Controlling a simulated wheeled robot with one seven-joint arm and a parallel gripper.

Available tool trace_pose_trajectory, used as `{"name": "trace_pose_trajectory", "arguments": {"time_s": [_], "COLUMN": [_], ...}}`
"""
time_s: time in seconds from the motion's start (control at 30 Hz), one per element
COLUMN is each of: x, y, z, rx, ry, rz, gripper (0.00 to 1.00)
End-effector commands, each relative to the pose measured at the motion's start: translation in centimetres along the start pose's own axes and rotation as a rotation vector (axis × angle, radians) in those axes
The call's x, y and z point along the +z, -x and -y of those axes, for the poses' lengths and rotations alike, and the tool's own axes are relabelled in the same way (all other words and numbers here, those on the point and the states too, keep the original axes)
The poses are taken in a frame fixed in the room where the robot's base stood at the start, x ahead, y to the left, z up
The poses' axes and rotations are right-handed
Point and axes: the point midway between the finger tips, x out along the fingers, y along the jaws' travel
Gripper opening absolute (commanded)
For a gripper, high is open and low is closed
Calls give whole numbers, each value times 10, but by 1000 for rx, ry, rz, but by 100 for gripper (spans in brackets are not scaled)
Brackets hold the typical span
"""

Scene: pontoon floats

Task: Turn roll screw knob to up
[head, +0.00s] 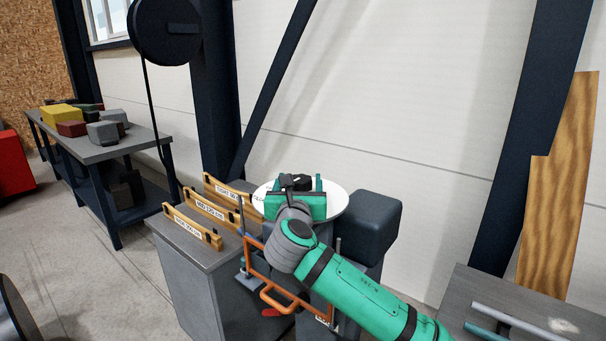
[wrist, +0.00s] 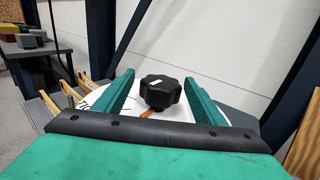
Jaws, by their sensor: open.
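The roll screw knob (wrist: 161,92) is a black lobed knob with a small white mark on it, above a white round dial (wrist: 105,122). An orange pointer (wrist: 147,113) shows just below the knob. My gripper (wrist: 163,85) is open, with one green finger on each side of the knob and a visible gap to both. In the head view the knob (head: 295,182) shows between the fingers of my gripper (head: 296,188), on top of the machine. My gripper hides much of the dial and its markings.
Wooden labelled gauges (head: 205,206) stand on a grey cabinet (head: 186,262) left of the dial. A dark grey rounded housing (head: 371,226) is close on the right. An orange handle frame (head: 280,301) is below my wrist. A workbench with blocks (head: 100,150) stands farther left.

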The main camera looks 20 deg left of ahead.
Motion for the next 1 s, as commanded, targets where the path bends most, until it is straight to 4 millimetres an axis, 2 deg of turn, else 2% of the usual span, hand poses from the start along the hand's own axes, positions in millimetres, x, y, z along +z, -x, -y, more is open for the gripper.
{"name": "trace_pose_trajectory", "arguments": {"time_s": [0.1,0.3,0.7,0.73,0.9,1.0], "x": [0,0,0,0,0,0], "y": [-21,-43,-51,-51,-51,-51], "z": [2,7,7,7,7,7], "rx": [-5,-9,-8,-8,-8,-8], "ry": [0,0,0,0,0,0], "rz": [-1,0,1,1,1,0], "gripper": [64,64,64,62,23,23]}}
